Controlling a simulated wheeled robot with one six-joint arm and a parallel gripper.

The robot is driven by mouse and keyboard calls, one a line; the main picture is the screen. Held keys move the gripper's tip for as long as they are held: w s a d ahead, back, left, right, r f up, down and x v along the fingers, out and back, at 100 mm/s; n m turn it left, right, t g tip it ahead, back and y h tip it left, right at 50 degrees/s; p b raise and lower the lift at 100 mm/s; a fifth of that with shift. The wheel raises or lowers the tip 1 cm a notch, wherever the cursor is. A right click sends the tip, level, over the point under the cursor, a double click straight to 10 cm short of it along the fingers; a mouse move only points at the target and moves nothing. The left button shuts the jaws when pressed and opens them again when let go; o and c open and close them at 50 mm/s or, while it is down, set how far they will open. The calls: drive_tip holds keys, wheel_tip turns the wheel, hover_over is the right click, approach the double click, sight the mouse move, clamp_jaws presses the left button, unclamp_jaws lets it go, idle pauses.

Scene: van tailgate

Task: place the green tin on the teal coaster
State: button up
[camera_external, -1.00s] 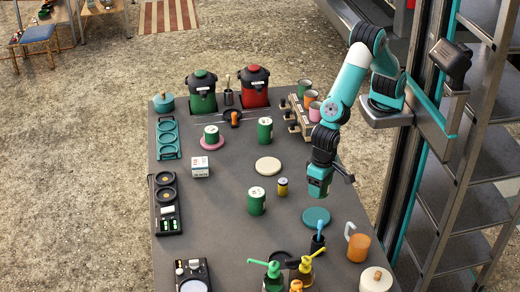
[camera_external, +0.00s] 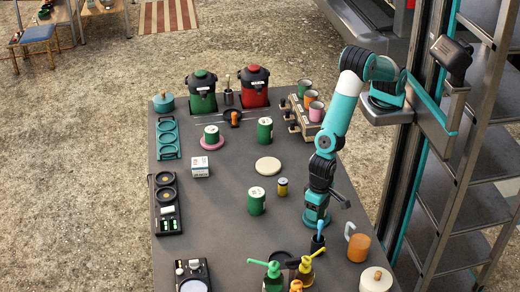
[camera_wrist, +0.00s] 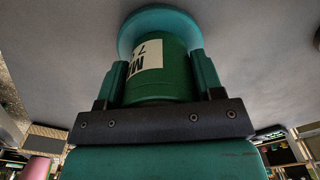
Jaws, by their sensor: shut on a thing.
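My gripper (camera_external: 316,212) points down over the teal coaster at the right side of the grey table. In the wrist view my gripper (camera_wrist: 158,70) is shut on the green tin (camera_wrist: 172,88), with a finger on each side of it. The tin has a white label with dark letters. The teal coaster (camera_wrist: 128,33) shows as a round rim just past the tin's far end. The tin appears upright over the coaster. I cannot tell whether it touches it. In the external view my gripper mostly covers the tin and coaster.
Another green tin (camera_external: 256,202) and a small yellow tin (camera_external: 283,187) stand to the left. A dark pot with a blue-handled tool (camera_external: 318,242) is close in front. An orange mug (camera_external: 358,248) stands front right.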

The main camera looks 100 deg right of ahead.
drive_tip(key=o, duration=1)
wheel_tip(320, 180, up, 12)
drive_tip(key=shift+r+b, duration=0.2)
drive_tip(key=shift+b, duration=0.65)
drive_tip(key=s+d+r+n+y, duration=0.1)
drive_tip(key=s+d+r+n, duration=0.3)
drive_tip(key=s+d+n, duration=0.1)
drive_tip(key=s+d+r+n+y, duration=0.1)
drive_tip(key=s+d+r+n, duration=0.3)
drive_tip(key=s+d+n, duration=0.1)
drive_tip(key=s+d+r+n+y, duration=0.2)
drive_tip(key=s+d+r+n, duration=0.3)
drive_tip(key=s+d+n, duration=0.1)
drive_tip(key=shift+s+d+r, duration=0.1)
drive_tip(key=shift+s+d, duration=0.45)
drive_tip(key=shift+d, duration=0.15)
